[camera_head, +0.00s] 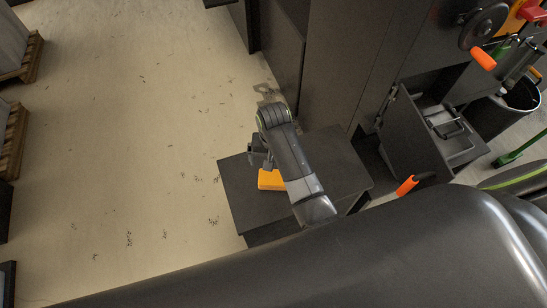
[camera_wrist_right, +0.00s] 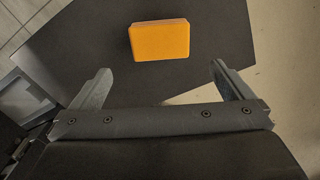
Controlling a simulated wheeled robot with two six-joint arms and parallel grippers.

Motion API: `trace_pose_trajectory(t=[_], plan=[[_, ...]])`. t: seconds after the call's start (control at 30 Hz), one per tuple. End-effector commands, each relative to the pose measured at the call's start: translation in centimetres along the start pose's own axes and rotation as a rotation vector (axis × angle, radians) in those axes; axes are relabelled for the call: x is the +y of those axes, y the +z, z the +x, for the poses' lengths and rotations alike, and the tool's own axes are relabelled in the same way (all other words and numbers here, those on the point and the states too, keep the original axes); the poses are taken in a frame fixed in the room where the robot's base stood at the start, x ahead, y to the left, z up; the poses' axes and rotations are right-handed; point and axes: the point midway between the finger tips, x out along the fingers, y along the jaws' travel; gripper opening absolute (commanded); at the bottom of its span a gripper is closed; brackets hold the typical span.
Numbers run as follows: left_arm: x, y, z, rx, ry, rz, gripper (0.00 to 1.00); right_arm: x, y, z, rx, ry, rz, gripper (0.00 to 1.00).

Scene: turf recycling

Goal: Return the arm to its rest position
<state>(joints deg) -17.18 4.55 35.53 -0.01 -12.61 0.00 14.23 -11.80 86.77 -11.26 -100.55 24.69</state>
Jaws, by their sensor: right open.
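My right arm reaches over a low dark table (camera_head: 235,195) in the head view. My right gripper (camera_wrist_right: 160,70) is open and empty in the right wrist view, its two fingers spread wide. An orange block (camera_wrist_right: 160,40) lies on the dark tabletop beyond the fingertips, roughly centred between them and not gripped. The block (camera_head: 270,180) also shows in the head view, partly covered by my right arm. My left gripper is in neither view.
Dark cabinets (camera_head: 345,70) stand behind the table. To the right are an open drawer (camera_head: 445,125), a handwheel (camera_head: 483,27) with an orange handle and a dark bin (camera_head: 510,105). Pallets (camera_head: 14,140) line the left edge. The floor (camera_head: 140,120) between is mostly clear, with scattered dark bits.

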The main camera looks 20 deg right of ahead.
Motion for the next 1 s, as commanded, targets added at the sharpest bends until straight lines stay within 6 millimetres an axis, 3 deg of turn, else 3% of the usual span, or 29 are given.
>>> trace_pose_trajectory(t=[0.4, 0.53, 0.67, 0.77, 0.9, 1.0], plan=[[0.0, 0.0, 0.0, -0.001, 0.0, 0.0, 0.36, 0.0, 0.0, 0.0, 0.001, 0.0, 0.0, 1.0], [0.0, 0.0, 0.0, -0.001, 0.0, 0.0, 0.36, 1.6, 0.4, 0.4, 0.014, -0.001, 0.003, 1.0], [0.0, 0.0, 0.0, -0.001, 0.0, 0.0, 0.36, 5.8, 2.0, 0.9, 0.056, -0.004, -0.002, 1.0], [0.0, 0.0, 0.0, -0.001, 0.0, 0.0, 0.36, 10.1, 4.0, 0.7, 0.106, 0.001, -0.022, 1.0], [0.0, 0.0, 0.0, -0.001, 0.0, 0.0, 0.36, 15.6, 7.2, -0.7, 0.182, 0.021, -0.076, 1.0], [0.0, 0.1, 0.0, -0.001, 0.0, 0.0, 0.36, 18.2, 9.2, -2.0, 0.227, 0.037, -0.12, 1.0]])
